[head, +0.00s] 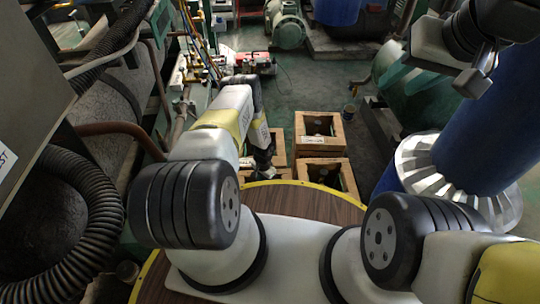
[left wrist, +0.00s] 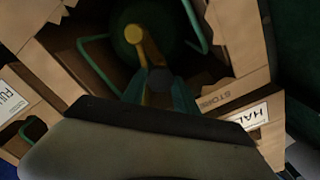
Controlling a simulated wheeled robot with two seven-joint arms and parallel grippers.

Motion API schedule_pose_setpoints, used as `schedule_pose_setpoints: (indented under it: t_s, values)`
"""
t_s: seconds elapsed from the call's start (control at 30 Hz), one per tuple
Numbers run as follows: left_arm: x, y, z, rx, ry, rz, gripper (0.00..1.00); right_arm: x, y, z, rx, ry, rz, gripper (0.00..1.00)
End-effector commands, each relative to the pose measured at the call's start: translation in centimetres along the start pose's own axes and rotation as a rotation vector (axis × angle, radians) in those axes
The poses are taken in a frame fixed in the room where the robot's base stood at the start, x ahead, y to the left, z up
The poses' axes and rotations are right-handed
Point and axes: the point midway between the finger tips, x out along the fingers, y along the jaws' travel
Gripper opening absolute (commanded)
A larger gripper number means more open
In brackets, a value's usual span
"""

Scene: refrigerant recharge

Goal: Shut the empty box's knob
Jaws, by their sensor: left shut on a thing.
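My left arm reaches forward in the head view, and its gripper end is at the wooden boxes, mostly hidden there. In the left wrist view my left gripper (left wrist: 160,84) is shut on a small dark knob at the lower end of a yellow bent piece (left wrist: 139,42). This is over an open wooden box (left wrist: 232,40) holding a dark green cylinder (left wrist: 125,20). Paper labels reading "FUL" and "HAL" show in part; I cannot read which label belongs to this box. My right gripper (head: 476,80) is raised at the upper right, away from the boxes; its jaws are unclear.
Other open wooden boxes (head: 319,146) stand on the floor ahead, close together. A large blue column (head: 480,130) with a pale ribbed flange stands at the right. Pipes and a corrugated hose (head: 100,215) crowd the left. Green floor (head: 310,85) is clear beyond the boxes.

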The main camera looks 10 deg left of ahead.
Motion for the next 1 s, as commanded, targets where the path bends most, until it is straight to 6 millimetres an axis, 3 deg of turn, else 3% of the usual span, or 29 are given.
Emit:
schedule_pose_setpoints:
  t_s: [1.0]
  values:
    - [-0.06,-0.03,-0.06,0.882,0.001,-0.001,0.0,0.0,0.0,0.0,0.0,0.0,0.0,0.36]
